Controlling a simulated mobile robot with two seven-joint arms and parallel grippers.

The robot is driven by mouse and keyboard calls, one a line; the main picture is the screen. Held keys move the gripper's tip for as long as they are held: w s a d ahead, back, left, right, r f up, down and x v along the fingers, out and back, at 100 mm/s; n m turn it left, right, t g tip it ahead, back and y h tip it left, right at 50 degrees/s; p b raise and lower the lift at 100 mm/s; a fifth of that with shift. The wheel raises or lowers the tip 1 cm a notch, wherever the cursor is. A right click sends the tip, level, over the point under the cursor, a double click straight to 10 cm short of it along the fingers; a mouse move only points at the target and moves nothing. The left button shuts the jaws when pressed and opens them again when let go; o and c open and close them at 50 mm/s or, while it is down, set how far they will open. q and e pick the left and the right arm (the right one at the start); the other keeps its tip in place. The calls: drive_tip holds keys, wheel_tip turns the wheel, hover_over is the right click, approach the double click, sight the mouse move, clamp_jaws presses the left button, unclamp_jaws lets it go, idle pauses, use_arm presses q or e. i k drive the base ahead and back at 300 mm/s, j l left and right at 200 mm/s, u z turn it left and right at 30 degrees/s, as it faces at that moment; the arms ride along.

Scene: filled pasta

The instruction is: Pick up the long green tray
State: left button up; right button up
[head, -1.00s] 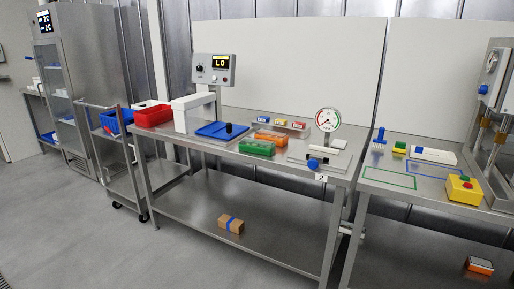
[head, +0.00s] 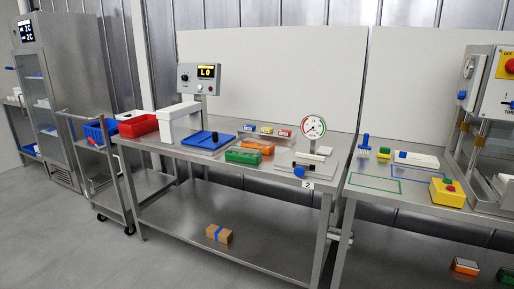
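The long green tray (head: 243,156) sits on the steel table (head: 215,167) near its front edge, left of the gauge device. An orange tray (head: 259,146) lies just behind it to the right. A blue board (head: 208,140) lies to its left and behind. Neither of my grippers shows in the head view.
A red bin (head: 138,126) and a white box-like unit stand at the table's left. A dial gauge (head: 312,128) stands at its right. A second table on the right holds a yellow button box (head: 447,192). A brown box (head: 219,234) lies on the lower shelf. Floor in front is clear.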

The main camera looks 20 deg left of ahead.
sight(252, 156)
drive_tip(key=i+u, duration=0.15)
drive_tip(key=i, duration=1.4)
drive_tip(key=l, duration=0.1)
